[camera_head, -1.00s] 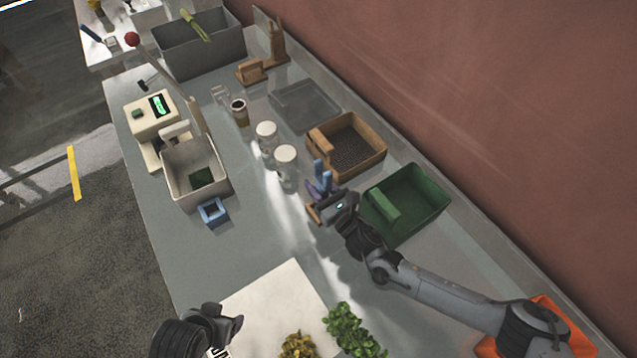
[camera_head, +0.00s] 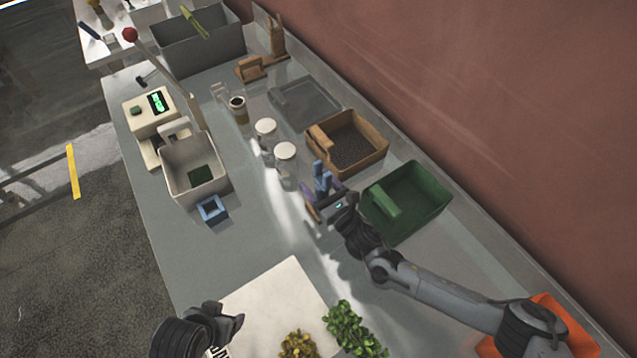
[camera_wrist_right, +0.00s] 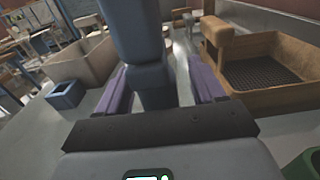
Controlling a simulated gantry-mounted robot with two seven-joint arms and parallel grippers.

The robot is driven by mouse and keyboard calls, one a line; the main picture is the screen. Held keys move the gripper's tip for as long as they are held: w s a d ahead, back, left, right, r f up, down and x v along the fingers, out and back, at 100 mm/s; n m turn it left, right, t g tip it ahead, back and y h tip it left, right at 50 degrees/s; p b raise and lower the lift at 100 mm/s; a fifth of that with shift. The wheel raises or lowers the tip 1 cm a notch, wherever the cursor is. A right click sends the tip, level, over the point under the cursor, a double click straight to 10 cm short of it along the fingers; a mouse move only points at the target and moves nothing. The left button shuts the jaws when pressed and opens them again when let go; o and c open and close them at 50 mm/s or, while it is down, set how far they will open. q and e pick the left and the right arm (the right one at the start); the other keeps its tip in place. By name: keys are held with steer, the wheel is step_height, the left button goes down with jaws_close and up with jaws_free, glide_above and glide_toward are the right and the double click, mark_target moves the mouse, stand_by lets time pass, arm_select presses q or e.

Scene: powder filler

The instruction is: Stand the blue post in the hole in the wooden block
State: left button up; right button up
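The blue post (camera_head: 322,178) stands roughly upright at my right gripper (camera_head: 321,196), left of the green bin. In the right wrist view the post (camera_wrist_right: 149,70) is between the two purple fingers of the right gripper (camera_wrist_right: 160,88), with a gap to the right finger; its foot is hidden. A brown wooden piece, likely the wooden block (camera_head: 312,213), shows partly beneath the fingers; its hole is hidden, so I cannot tell whether the post is in it. My left gripper (camera_head: 232,322) is near the white board; its fingers are not clear.
The green bin (camera_head: 432,200) is close right of my right gripper, and a wooden box of dark grains (camera_head: 378,150) is behind it. White-lidded jars (camera_head: 286,152), a blue square holder (camera_head: 213,209) and a pale bin (camera_head: 222,185) stand leftward. Bench between is clear.

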arm_select(q)
steer(key=shift+r+p, duration=0.45)
arm_select(e)
steer(key=shift+s+d, duration=0.25)
steer(key=shift+s, duration=0.15)
steer(key=s+d+r+m+g+h+p, duration=0.25)
steer(key=s+m+h+p, duration=0.35)
steer(key=s+m, duration=1.15)
steer(key=s+d+m+g+h, duration=0.2)
steer(key=s+d+m+g, duration=0.2)
steer(key=s+d+m, duration=0.5)
steer(key=s+d+m+g+h, duration=0.2)
steer(key=s+d+m+g, duration=0.3)
steer(key=d+m, duration=0.75)
arm_select(q)
step_height(320, 180, up, 21)
steer(key=p, duration=1.5)
arm_select(e)
step_height(320, 180, up, 15)
steer(key=a+m, duration=0.1)
steer(key=m, duration=0.1)
steer(key=shift+s+a, duration=0.15)
steer(key=shift+a, duration=0.2)
